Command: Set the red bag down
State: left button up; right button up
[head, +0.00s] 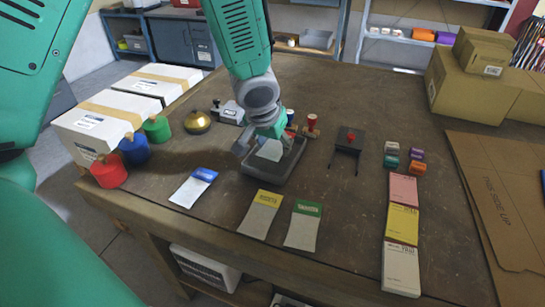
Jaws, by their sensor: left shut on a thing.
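My left gripper (262,138) is over the dark grey tray (262,170) in the middle of the table. It is shut on a pale grey-white bag (271,150), which hangs at the tray. The gripper covers the bag's upper part, so I see no red on it. I cannot tell whether the bag touches the tray floor. Similar flat bags lie in front of the tray: one with a blue header (194,186), one with a yellow header (261,214) and one with a green header (303,225). My right gripper is not in view.
Red (109,171), blue (134,150) and green (157,129) containers line the left edge. A black stand with a red knob (347,143) is right of the tray. Pink, yellow and white card stacks (402,222) and cardboard boxes (482,75) are at the right.

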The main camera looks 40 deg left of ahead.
pick_arm(q)
notch_tip(320, 180, down, 4)
jog(key=shift+a+r+b, duration=0.1)
jog(key=shift+r+b, duration=0.15)
jog(key=shift+b, duration=0.3)
jog(key=shift+a, duration=0.15)
jog(key=o, duration=1)
jog(key=shift+r, duration=0.15)
jog(key=shift+p+v, duration=1.8)
jog(key=shift+v, duration=4.2)
